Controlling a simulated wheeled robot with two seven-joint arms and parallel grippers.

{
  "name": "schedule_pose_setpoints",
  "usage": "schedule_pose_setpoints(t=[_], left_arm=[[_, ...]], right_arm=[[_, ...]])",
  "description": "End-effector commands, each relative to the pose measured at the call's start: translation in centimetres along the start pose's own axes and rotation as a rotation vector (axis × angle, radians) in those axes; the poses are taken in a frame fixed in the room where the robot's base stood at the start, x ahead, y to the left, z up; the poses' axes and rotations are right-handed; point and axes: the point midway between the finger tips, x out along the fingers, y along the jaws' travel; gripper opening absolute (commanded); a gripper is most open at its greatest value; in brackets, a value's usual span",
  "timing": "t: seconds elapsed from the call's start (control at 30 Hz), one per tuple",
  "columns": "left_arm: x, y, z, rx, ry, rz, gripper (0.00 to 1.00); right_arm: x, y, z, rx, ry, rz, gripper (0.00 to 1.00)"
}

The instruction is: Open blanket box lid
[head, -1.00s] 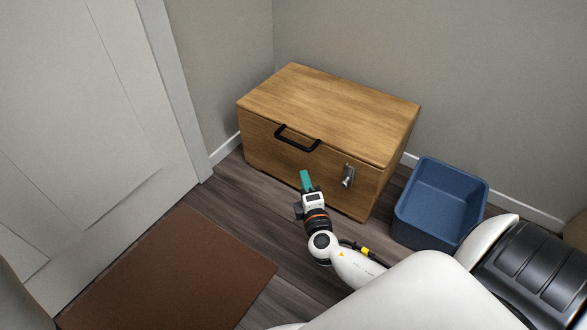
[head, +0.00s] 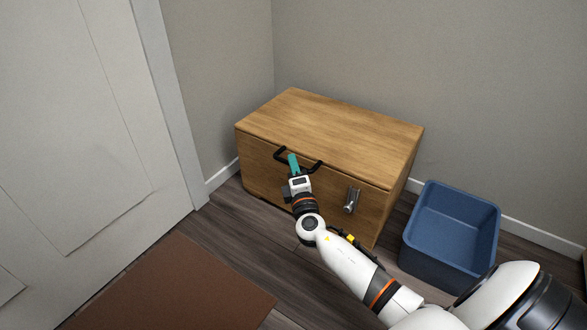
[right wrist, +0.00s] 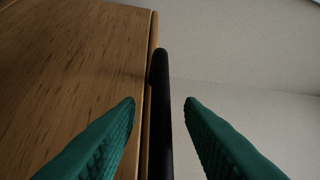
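The wooden blanket box (head: 265,165) stands in the corner with its lid (head: 335,128) shut. A black bar handle (head: 316,167) sits at the front edge of the lid. My right gripper (head: 293,161) is at the handle, its teal fingers covering the handle's middle in the head view. In the right wrist view my right gripper (right wrist: 159,103) is open, with the dark handle (right wrist: 163,115) between its two fingers and gaps visible on both sides. A metal latch (head: 352,200) is on the box front. My left gripper is not in view.
A blue open bin (head: 418,265) stands on the floor right of the box. A brown mat (head: 170,290) lies in front of the white door (head: 75,130) at left. Grey walls stand close behind the box.

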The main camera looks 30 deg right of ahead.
Motion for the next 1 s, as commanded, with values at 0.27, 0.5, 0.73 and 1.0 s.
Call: schedule_pose_setpoints(t=[0.27, 0.5, 0.73, 1.0], left_arm=[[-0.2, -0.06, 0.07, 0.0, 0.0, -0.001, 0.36], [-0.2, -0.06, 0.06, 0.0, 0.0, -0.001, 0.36], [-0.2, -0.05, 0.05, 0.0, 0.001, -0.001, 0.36], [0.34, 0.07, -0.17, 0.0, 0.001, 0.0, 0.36]], right_arm=[[0.95, 0.0, -0.04, 0.001, 0.001, 0.001, 0.34], [0.92, -0.01, -0.04, 0.001, 0.001, 0.001, 0.18], [0.9, 0.01, -0.03, 0.001, 0.001, 0.001, 0.0], [0.95, -0.45, -0.09, 0.005, 0.001, 0.006, 0.0]])
